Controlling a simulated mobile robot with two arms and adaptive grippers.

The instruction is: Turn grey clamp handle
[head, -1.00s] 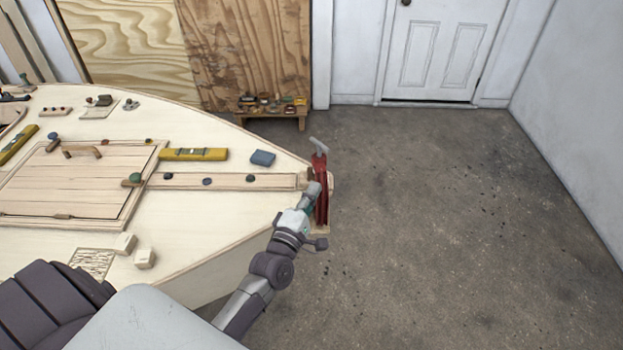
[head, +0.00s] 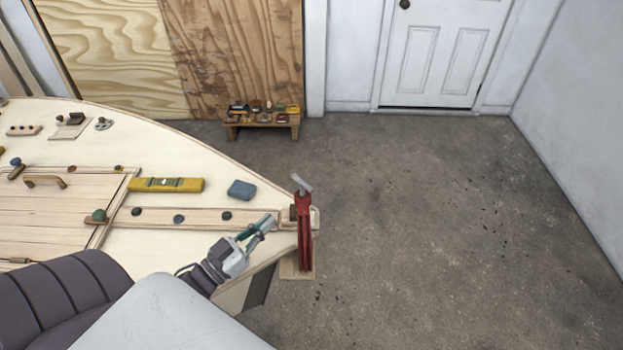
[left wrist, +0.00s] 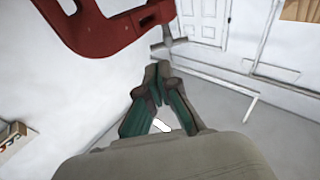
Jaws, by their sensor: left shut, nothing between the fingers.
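A red clamp (head: 305,238) stands at the pointed right end of the plywood hull. Its grey handle (head: 301,184) sticks up at the top, tilted. In the left wrist view the red clamp (left wrist: 100,28) fills the upper left, and a grey part of it (left wrist: 176,42) shows at its right. My left gripper (head: 268,222) is shut and empty, just left of the clamp over the hull's tip, apart from the handle. In the left wrist view its fingertips (left wrist: 158,68) are together below the clamp. My right gripper is out of view.
A low bench (head: 262,122) with small items stands by the back wall. The floor right of the clamp is clear.

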